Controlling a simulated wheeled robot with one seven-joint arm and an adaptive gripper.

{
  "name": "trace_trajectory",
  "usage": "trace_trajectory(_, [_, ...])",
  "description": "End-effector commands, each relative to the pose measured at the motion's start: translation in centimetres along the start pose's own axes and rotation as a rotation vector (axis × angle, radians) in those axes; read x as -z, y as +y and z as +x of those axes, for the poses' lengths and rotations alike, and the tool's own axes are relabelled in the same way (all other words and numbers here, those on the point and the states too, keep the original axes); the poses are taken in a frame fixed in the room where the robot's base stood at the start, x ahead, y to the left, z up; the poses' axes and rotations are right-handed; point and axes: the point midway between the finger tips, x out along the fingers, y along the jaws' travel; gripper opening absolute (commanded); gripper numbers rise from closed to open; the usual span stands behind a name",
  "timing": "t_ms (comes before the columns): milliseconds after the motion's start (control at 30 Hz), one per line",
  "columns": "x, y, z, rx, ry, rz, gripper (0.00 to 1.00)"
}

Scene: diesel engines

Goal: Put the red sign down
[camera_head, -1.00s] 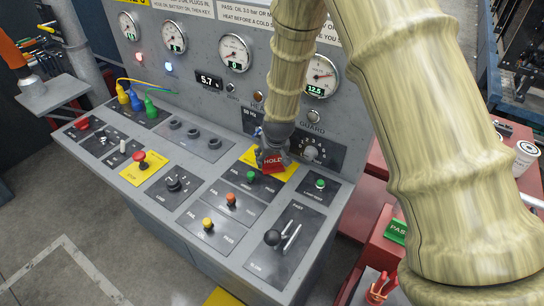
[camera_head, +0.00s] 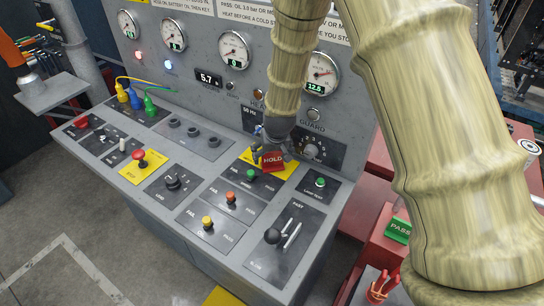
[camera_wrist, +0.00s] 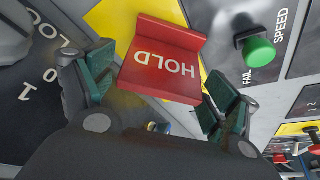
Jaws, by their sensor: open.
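The red sign (camera_head: 272,160) reads HOLD and stands on the yellow patch (camera_head: 290,173) of the grey sloped console (camera_head: 235,275). In the wrist view the red sign (camera_wrist: 164,60) lies between and just beyond the green-padded fingertips. My gripper (camera_head: 268,150) is open, with a finger on each side of the sign; in the wrist view my gripper (camera_wrist: 157,98) shows gaps beside the sign. My wrist hides part of the panel behind it.
A green button (camera_head: 251,174) sits just in front of the sign, with a rotary knob (camera_head: 312,151) to the right. A black lever (camera_head: 272,236) stands nearer the front. A green PASS sign (camera_head: 398,229) stands on a red surface at right.

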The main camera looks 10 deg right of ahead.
Motion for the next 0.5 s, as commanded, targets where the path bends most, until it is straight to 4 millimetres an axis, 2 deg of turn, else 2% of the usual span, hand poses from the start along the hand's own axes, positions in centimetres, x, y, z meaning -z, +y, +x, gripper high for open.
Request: trace_trajectory(500, [0.1,0.0,-6.0,0.0,0.002,0.0,0.88])
